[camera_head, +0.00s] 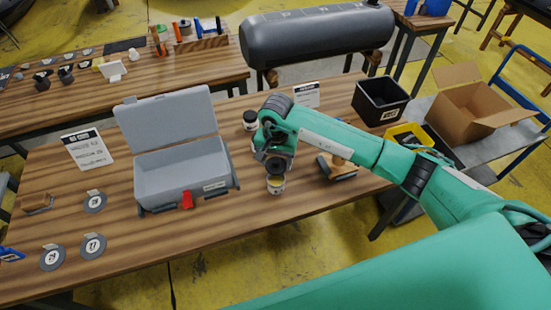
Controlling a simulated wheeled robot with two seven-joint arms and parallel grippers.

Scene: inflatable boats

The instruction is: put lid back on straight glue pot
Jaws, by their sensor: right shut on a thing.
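The glue pot (276,186) is a small pale pot with a yellowish top, upright on the wooden table near its front edge. My right gripper (275,172) points down directly over it. It is shut on a dark thing that looks like the lid, mostly hidden by the fingers. I cannot tell whether the lid touches the pot's rim. Another small pot with a black top (250,120) stands farther back, behind the gripper. My left gripper is not in view.
An open grey toolbox (185,172) stands left of the pot. A wooden-handled tool (338,167) lies to the right. A black bin (380,100) and a yellow tray (408,134) are farther right. Round grey patches (94,202) lie at the left.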

